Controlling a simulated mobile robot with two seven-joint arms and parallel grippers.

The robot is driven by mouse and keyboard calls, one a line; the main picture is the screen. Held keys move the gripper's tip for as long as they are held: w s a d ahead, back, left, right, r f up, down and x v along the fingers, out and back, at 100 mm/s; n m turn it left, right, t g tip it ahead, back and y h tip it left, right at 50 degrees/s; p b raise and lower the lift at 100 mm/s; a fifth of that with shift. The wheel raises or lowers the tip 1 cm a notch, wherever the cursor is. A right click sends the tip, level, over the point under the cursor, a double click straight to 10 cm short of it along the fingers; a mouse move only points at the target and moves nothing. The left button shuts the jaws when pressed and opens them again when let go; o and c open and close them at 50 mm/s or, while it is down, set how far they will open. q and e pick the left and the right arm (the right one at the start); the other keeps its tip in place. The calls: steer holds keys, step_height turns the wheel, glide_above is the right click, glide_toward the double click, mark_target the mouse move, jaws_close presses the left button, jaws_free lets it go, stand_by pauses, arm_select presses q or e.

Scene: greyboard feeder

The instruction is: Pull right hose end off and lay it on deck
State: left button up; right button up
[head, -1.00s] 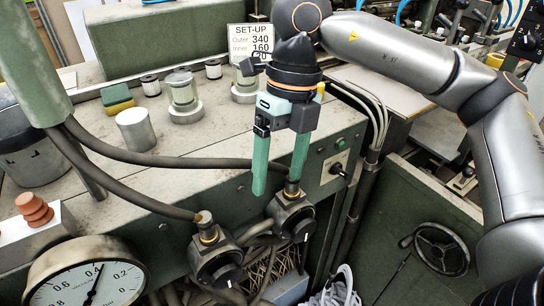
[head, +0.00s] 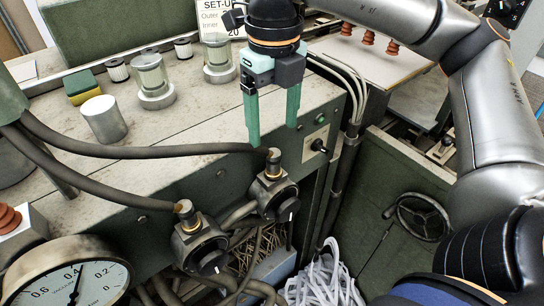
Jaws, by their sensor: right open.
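The right hose (head: 165,151) is dark and runs from the left across the front of the deck (head: 180,125). Its end (head: 272,154) meets the top of the right valve (head: 272,190), upright at its brass-coloured fitting. My right gripper (head: 272,135) points down with two green fingers apart and nothing between them. Its fingertips are just above the hose end, one to each side in the picture; I cannot tell the depth gap. The left hose (head: 100,192) ends on the left valve (head: 200,243). My left gripper is not in view.
On the deck stand a metal cylinder (head: 104,119), glass-sided jars (head: 151,82) and a green-yellow sponge (head: 82,88). A gauge (head: 70,272) is at the lower left. Grey pipes (head: 338,75) run down right of the gripper. The deck's front strip is mostly clear.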

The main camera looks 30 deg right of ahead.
mark_target(273, 152)
step_height(273, 152, down, 7)
steer(key=b, duration=0.4)
steer(key=shift+r+b, duration=0.2)
steer(key=shift+b, duration=0.15)
steer(key=shift+f+b, duration=0.45)
steer(key=shift+f, duration=0.1)
steer(key=shift+a+b, duration=0.1)
steer(key=shift+b, duration=0.2)
steer(key=shift+c, duration=0.3)
jaws_close()
stand_by(0.5)
steer(key=shift+r, duration=0.2)
steer(key=shift+r+p, duration=2.25)
steer(key=shift+r, duration=0.65)
